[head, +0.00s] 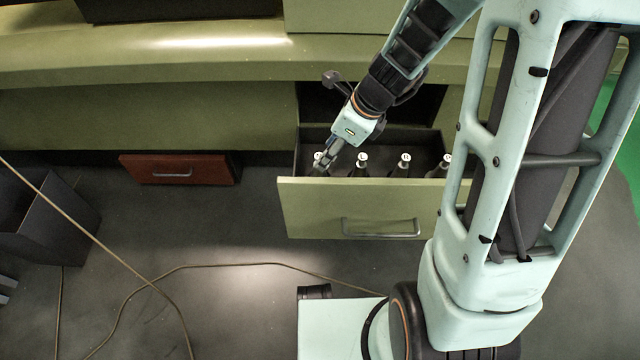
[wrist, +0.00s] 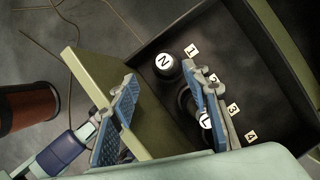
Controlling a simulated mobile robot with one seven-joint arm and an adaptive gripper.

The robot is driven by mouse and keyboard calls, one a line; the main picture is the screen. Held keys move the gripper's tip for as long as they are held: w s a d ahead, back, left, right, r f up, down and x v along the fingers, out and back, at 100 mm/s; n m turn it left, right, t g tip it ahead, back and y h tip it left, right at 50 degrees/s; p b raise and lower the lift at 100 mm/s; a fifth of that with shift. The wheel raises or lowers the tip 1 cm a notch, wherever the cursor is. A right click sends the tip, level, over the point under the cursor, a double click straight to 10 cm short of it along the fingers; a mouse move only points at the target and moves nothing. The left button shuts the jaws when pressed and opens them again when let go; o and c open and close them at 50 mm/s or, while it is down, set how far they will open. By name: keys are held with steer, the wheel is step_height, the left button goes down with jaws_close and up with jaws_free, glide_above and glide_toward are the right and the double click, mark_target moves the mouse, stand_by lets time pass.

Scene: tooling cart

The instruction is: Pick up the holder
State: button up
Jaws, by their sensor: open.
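Several dark holders with white round tops stand in a row in the open drawer (head: 300,208). In the head view they include one at the left (head: 362,161), one in the middle (head: 404,160) and one at the right (head: 446,161). My gripper (head: 325,157) is over the drawer's left end, partly hiding the leftmost holder. In the wrist view, the holder marked N (wrist: 164,64) is clear. The holder marked L (wrist: 205,121) is partly behind the right finger. My gripper (wrist: 160,85) is open, fingers wide apart, with the drawer's front panel seen between them. Nothing is held.
Number tags 1 to 3 and more lie along the drawer floor, with tag 1 (wrist: 191,50) beside the N holder. A red drawer (head: 180,169) is at the left. A dark bin (head: 40,220) and loose cables (head: 220,265) are on the floor.

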steer(key=b+x, duration=0.1)
steer(key=x, duration=0.1)
steer(key=b+x, duration=0.1)
steer(key=x, duration=0.2)
steer(key=b+x, duration=0.1)
steer(key=x, duration=0.1)
steer(key=shift+w+d+f, duration=0.1)
steer(key=shift+w, duration=0.3)
jaws_close()
